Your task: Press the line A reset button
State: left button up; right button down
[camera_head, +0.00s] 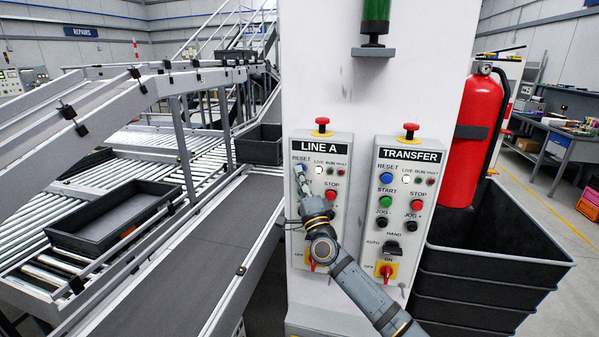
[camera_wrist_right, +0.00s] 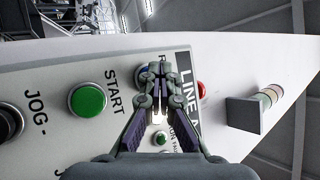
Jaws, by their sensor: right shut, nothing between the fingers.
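The LINE A panel (camera_head: 342,150) is on the left of the white column. Its blue reset button (camera_head: 299,167) is mostly hidden behind my right gripper (camera_head: 302,178). In the right wrist view a blue sliver of the reset button (camera_wrist_right: 142,73) shows beside the fingertips. My right gripper (camera_wrist_right: 157,72) is shut and empty, with its tips at the reset button; I cannot tell whether they touch it. The green START button (camera_wrist_right: 88,100) stands clear of the fingers in that view. My left gripper is not in view.
The TRANSFER panel (camera_head: 414,165) with its own blue button (camera_head: 386,178) is to the right. A fire extinguisher (camera_head: 475,145) and stacked black crates (camera_head: 490,262) stand right; conveyors lie left.

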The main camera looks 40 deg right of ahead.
dwell(0.5)
jog(key=shift+s+a+p, duration=0.75)
jog(key=shift+a, duration=0.05)
jog(key=shift+a, duration=0.1)
jog(key=s+a+p, duration=0.1)
jog(key=a, duration=0.1)
jog(key=s+a+p, duration=0.1)
jog(key=s, duration=0.1)
jog(key=shift+s+a, duration=0.15)
jog(key=shift+a, duration=0.2)
dwell(0.4)
